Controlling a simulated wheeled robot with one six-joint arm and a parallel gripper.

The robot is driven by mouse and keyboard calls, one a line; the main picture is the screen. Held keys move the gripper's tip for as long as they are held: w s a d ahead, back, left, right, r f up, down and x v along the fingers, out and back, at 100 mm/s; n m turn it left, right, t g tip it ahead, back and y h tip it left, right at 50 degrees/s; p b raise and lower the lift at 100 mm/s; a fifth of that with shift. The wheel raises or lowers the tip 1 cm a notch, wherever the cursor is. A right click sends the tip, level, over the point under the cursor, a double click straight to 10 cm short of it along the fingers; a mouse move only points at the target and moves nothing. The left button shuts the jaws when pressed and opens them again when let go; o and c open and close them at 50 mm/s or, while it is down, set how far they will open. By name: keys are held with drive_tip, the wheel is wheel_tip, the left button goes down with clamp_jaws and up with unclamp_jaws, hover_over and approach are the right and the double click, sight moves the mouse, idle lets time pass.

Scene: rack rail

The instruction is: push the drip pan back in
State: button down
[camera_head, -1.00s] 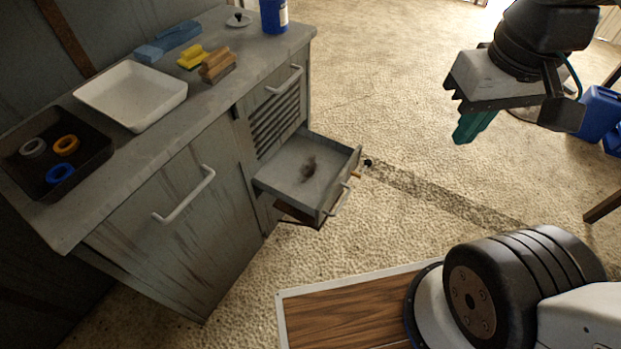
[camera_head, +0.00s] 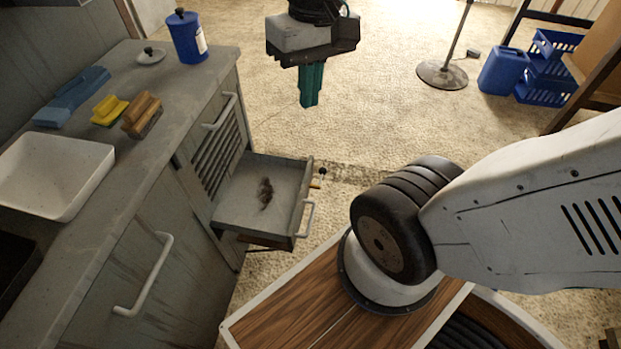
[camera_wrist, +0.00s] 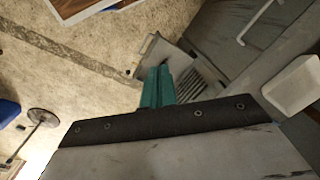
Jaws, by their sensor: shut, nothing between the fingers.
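The drip pan (camera_head: 240,190) is a shallow grey metal drawer, pulled well out of the cabinet below a slatted front. A dark stain marks its floor, and a pale handle (camera_head: 306,218) sits on its front. In the wrist view the pan (camera_wrist: 165,52) shows partly behind the fingers. My gripper (camera_head: 309,103) has teal fingers, shut and empty, pointing down. It hangs in the air beyond the pan in the head view, apart from it. In the wrist view the teal fingers (camera_wrist: 157,85) hide part of the pan.
The cabinet top (camera_head: 150,95) holds a white tray (camera_head: 55,175), a brush (camera_head: 142,115), a yellow sponge (camera_head: 109,111) and a blue canister (camera_head: 187,38). A stand base (camera_head: 442,75), a blue jug (camera_head: 503,70) and blue crates (camera_head: 548,80) stand at the back right.

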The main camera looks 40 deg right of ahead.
drive_tip(key=w+d+f+m+g+y, duration=0.1)
drive_tip(key=w+d+f+m+y, duration=0.25)
drive_tip(key=w, duration=0.35)
drive_tip(key=w+d+f+m+g+y, duration=0.25)
drive_tip(key=w+d+f, duration=0.2)
drive_tip(key=w, duration=0.25)
drive_tip(key=w+d+f+m+t+y, duration=0.2)
drive_tip(key=d+f+m+y, duration=0.1)
drive_tip(key=d+f, duration=0.3)
drive_tip(key=w+d+f+m+t+y, duration=0.2)
drive_tip(key=w+d+f+m, duration=0.15)
drive_tip(key=f, duration=0.55)
drive_tip(key=s+d+f+m+t+y, duration=0.1)
drive_tip(key=d+f+m+t, duration=0.2)
drive_tip(key=f, duration=0.5)
drive_tip(key=s+d+f+m+t+y, duration=0.1)
drive_tip(key=s+d+f+m+t, duration=0.1)
drive_tip(key=d+f, duration=0.45)
drive_tip(key=m+t+h, duration=0.3)
drive_tip(key=m+t, duration=0.6)
drive_tip(key=m, duration=0.1)
approach(307, 181)
drive_tip(key=shift+n, duration=0.25)
drive_tip(key=x, duration=0.5)
drive_tip(key=shift+w+a, duration=0.2)
drive_tip(key=shift+w, duration=0.1)
drive_tip(key=shift+w+a, duration=0.3)
drive_tip(key=shift+w, duration=0.15)
